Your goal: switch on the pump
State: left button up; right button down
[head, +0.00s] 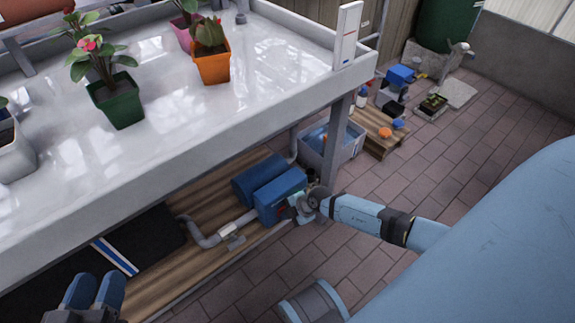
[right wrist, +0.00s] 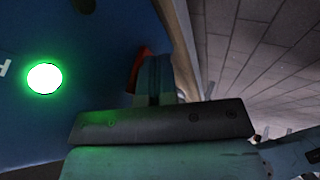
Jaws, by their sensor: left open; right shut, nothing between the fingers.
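The blue pump (head: 272,203) sits on the wooden lower shelf under the bench, joined to a grey pipe. My right gripper (head: 297,207) is at the pump's right end, fingers shut and empty. In the right wrist view the pump's blue face (right wrist: 75,25) fills the left side, with a round green light (right wrist: 44,78) glowing on it. A red part (right wrist: 138,68) shows right behind my right fingertips (right wrist: 158,78); whether they touch it I cannot tell. My left gripper (head: 95,291) is open and empty at the bottom left, away from the pump.
The white bench top (head: 170,130) overhangs the pump and carries potted plants, including an orange pot (head: 212,66). A bench leg (head: 337,140) stands just behind my right gripper. A grey crate (head: 350,143) and a wooden pallet (head: 380,135) lie beyond. The brick floor (head: 460,150) at right is mostly clear.

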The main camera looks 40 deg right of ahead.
pick_arm(q)
notch_tip(320, 180, up, 2)
jog(key=shift+r+p, duration=0.2)
jog(key=shift+p, duration=0.75)
pick_arm(e)
jog(key=shift+r, duration=0.75)
